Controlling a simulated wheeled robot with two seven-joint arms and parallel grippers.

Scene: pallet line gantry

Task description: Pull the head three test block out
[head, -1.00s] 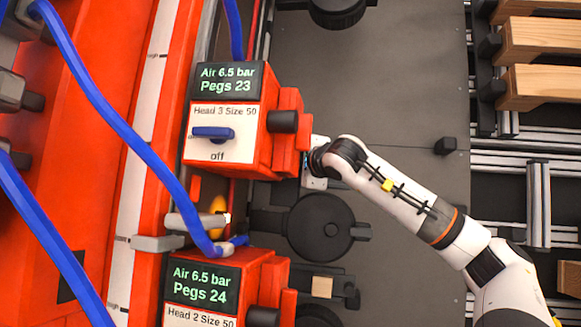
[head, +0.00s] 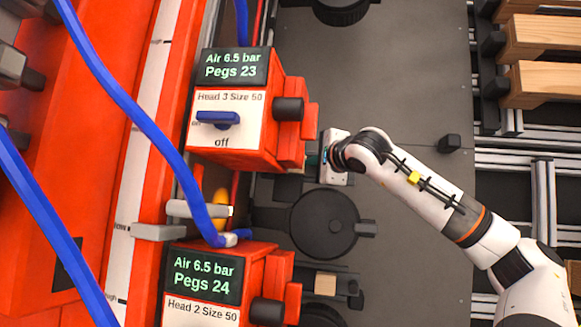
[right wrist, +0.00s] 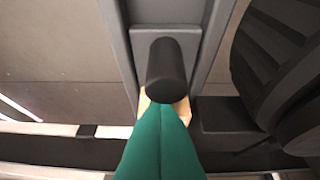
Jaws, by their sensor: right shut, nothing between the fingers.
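The head three unit (head: 235,130) is a red box labelled "Head 3 Size 50", with a blue switch (head: 217,119) at "off". A small bit of pale wood, apparently the test block (head: 296,171), shows below its right side; most of it is hidden. In the right wrist view the pale wooden block (right wrist: 148,104) shows around the tips of my right gripper (right wrist: 167,115). Its teal fingers are shut with nothing between them; I cannot tell if they touch the block. In the head view my right gripper (head: 312,160) points left beneath the unit. My left gripper is not in view.
A head two unit (head: 215,285) stands below, with its own wooden block (head: 325,284) beside it. A round dark part (head: 324,224) lies between the units. Blue hoses (head: 130,105) cross the left. The dark plate (head: 400,100) is largely clear; timber (head: 545,85) lies at right.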

